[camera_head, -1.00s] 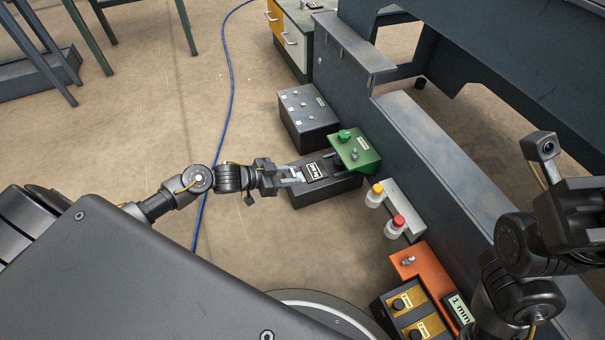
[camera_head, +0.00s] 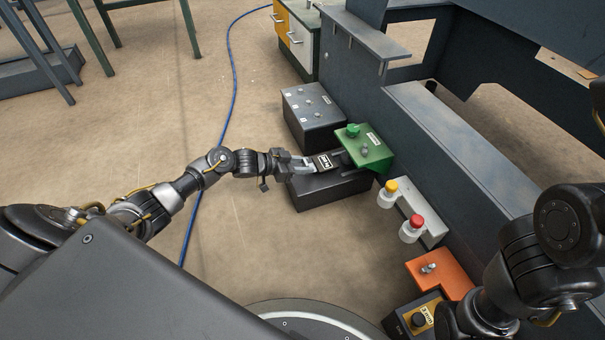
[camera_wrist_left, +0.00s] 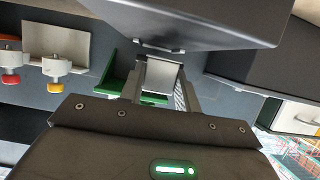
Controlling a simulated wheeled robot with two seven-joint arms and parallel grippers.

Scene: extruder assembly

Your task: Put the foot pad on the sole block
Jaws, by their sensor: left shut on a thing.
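My left gripper (camera_head: 308,165) is shut on a small black part with a white label, which I take as the foot pad (camera_head: 325,163). It holds the pad over a long dark box (camera_head: 335,188), apparently a little above its top. In the left wrist view a pale grey face of the held part (camera_wrist_left: 160,76) shows between the fingers, with the dark box (camera_wrist_left: 190,18) close by. I cannot tell for sure which thing is the sole block. My right gripper is out of view; only its arm shows at the lower right.
A green bracket (camera_head: 375,152) stands just behind the dark box. A grey box with knobs (camera_head: 312,112) is to its back left.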

